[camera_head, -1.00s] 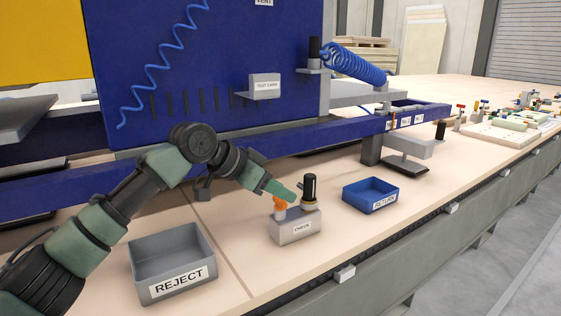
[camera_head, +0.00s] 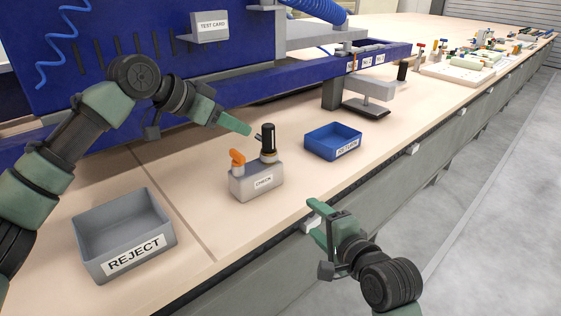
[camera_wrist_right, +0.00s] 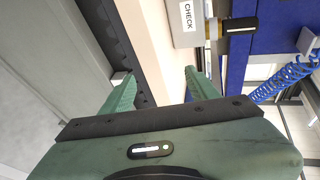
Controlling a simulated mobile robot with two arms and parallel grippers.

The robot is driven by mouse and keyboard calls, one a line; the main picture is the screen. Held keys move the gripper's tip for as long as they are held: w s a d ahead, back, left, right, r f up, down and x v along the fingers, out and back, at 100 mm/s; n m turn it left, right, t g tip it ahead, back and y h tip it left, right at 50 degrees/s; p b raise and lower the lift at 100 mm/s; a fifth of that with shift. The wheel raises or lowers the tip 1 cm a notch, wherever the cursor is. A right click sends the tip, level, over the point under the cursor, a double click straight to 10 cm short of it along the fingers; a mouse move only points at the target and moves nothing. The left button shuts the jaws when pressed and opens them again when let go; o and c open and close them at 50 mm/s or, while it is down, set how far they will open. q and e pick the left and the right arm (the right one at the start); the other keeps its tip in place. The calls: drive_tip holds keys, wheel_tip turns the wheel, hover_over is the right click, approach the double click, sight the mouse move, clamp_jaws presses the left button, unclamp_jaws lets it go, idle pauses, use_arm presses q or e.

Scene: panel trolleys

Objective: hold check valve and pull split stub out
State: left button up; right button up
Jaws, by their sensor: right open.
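A grey block labelled CHECK (camera_head: 257,182) stands on the bench. An orange fitting (camera_head: 237,158) rises from its left end, and a black cylinder with a brass-coloured base (camera_head: 268,140) from its right end. I cannot tell which part is the check valve or the split stub. My left gripper (camera_head: 244,129) is above and behind the block, its tip close to the black cylinder; its jaws show edge-on. My right gripper (camera_head: 316,222) is open and empty at the bench's front edge. The right wrist view shows its two spread fingers (camera_wrist_right: 158,78) and the CHECK block (camera_wrist_right: 187,18) beyond.
A grey REJECT bin (camera_head: 122,235) stands left of the block, and a blue labelled tray (camera_head: 333,141) right of it. A blue frame (camera_head: 300,80) with a TEST CARD box (camera_head: 210,26) is behind. Bench between block and blue tray is clear.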

drive_tip(key=w+a+r+m+t+y, duration=0.2)
drive_tip(key=w+r+m+t, duration=0.35)
drive_tip(key=r, duration=0.75)
drive_tip(key=w+a+r+m+g+y, duration=0.1)
drive_tip(key=w+m+g, duration=0.1)
drive_tip(key=w+m, duration=0.2)
drive_tip(key=m+g+y, duration=0.2)
drive_tip(key=m, duration=0.3)
approach(262, 149)
drive_tip(key=w, duration=0.4)
drive_tip(key=shift+a+f, duration=0.15)
drive_tip(key=shift+a, duration=0.15)
drive_tip(key=shift+w+a+f, duration=0.1)
drive_tip(key=shift+a+f, duration=0.1)
drive_tip(key=shift+f, duration=0.05)
drive_tip(key=shift+w+a+f+m, duration=0.1)
drive_tip(key=shift+w+a+m, duration=0.15)
drive_tip(key=shift+w, duration=0.05)
drive_tip(key=shift+x, duration=3.45)
drive_tip(key=shift+s+f, duration=0.1)
clamp_jaws()
